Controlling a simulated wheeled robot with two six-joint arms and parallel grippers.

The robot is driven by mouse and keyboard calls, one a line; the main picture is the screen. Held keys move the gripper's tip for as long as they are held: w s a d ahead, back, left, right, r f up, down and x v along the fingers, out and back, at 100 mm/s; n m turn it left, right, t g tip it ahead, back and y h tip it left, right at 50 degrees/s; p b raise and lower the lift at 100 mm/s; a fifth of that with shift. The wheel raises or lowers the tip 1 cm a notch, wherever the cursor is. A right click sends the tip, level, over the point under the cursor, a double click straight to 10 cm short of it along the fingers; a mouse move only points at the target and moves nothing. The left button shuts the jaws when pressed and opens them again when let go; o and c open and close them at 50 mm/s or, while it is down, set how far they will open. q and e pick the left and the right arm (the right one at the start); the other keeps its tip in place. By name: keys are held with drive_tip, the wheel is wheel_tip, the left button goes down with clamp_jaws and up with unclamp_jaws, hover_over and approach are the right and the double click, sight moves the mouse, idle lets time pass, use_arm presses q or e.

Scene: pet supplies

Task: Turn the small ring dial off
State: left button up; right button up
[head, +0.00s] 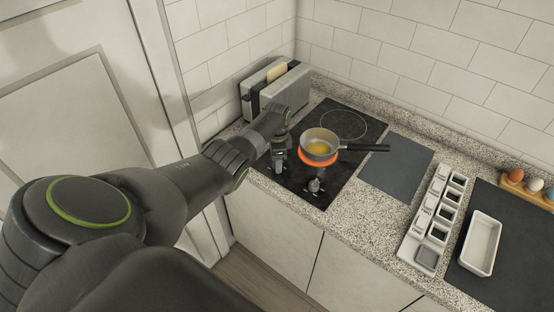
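A black cooktop (325,195) is set in the counter. Its front ring (318,163) glows orange under a small grey pan (322,137) with something yellow inside. The back ring (343,124) is dark. A grey dial (315,185) stands on the cooktop in front of the glowing ring. My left gripper (279,168) points down over the left part of the cooktop, left of the pan and that dial. It hides the surface beneath it, so I cannot tell whether it touches anything or how far its fingers are apart. My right gripper is out of view.
The pan's dark handle (366,147) sticks out to the right over a dark mat (396,165). A toaster (276,85) with bread stands behind my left gripper. Farther right are a white rack (416,240) of small compartments, a white dish (481,243) and eggs (535,184) in a wooden holder.

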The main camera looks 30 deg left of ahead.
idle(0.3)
use_arm(q)
drive_tip(key=shift+r, duration=0.25)
wheel_tip(320, 180, up, 5)
drive_tip(key=shift+f+p, duration=0.15)
drive_tip(key=shift+p, duration=0.15)
wheel_tip(320, 180, up, 12)
drive_tip(key=b, duration=0.2)
